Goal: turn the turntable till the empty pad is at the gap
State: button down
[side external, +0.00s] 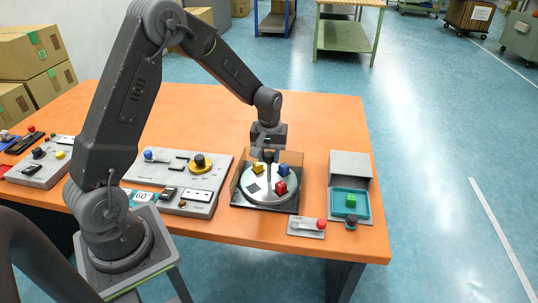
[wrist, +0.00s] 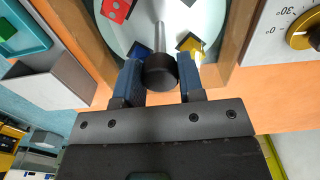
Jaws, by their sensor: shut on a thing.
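The round white turntable (side external: 268,197) sits in a low brown-walled tray. It carries a yellow cube (side external: 258,168), a blue cube (side external: 283,169) and a red cube (side external: 280,187). The dark empty pad (side external: 253,188) is at the disc's left in the side view, and its edge shows at the top of the wrist view (wrist: 189,3). My gripper (side external: 268,154) is at the far side of the disc. In the wrist view my gripper (wrist: 160,74) is shut on a black knob (wrist: 160,72) on a metal rod over the disc. I cannot tell where the gap is.
Left is a grey panel (side external: 222,170) with a yellow dial. Orange table behind is clear.

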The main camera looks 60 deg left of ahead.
jog(key=shift+n, duration=4.4)
jog(key=c, duration=0.7)
grip_release()
jog(key=shift+c, duration=0.2)
notch_tip(320, 180, up, 14)
